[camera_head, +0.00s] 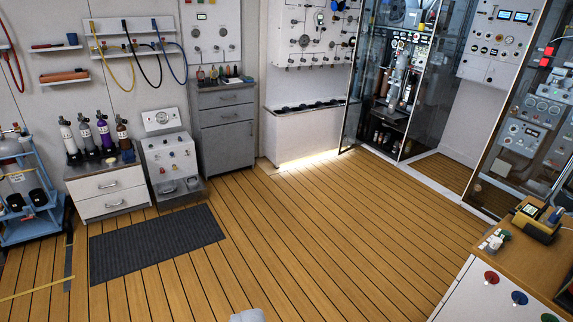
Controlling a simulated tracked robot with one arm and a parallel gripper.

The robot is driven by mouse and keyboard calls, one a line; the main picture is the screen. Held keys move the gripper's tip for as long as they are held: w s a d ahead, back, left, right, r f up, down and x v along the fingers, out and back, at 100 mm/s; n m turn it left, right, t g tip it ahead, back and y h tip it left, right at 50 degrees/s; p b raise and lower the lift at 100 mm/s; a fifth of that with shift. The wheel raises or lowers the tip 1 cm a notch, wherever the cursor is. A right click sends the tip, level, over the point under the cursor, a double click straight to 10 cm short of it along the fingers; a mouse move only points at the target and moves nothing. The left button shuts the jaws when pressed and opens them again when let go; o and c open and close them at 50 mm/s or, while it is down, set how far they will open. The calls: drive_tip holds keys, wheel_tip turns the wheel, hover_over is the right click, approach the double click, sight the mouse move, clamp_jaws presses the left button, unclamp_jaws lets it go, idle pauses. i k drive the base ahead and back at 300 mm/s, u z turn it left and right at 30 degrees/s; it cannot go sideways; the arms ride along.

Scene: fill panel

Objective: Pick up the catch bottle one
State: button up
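I cannot tell which thing is catch bottle one. Several upright cylinders with black valves stand on a low white cabinet at the left, among them a white one (68,137), a purple one (104,132) and a brown one (122,133). Small bottles (213,73) stand on a grey drawer cabinet (223,118) at the back wall. More small bottles (380,138) show low inside the glass cabinet, too small to make out. A pale grey piece, apparently the top of my gripper (247,315), shows at the bottom edge. Its fingers are hidden. It is far from all the bottles.
A wide wooden floor (310,225) lies clear ahead, with a dark mat (155,245) at the left. A blue cylinder trolley (35,215) stands far left. A wood-topped counter (535,262) with a yellow device (538,222) juts in at the lower right.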

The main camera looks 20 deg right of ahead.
sight(390, 92)
drive_tip(key=z, duration=0.3)
drive_tip(key=i, duration=1.15)
drive_tip(key=z, duration=0.7)
drive_tip(key=i, duration=1.6)
drive_tip(key=z, duration=0.75)
drive_tip(key=i, duration=4)
drive_tip(key=u, duration=0.4)
drive_tip(key=i, duration=1.45)
drive_tip(key=u, duration=0.4)
drive_tip(key=i, duration=1.45)
drive_tip(key=z, duration=0.05)
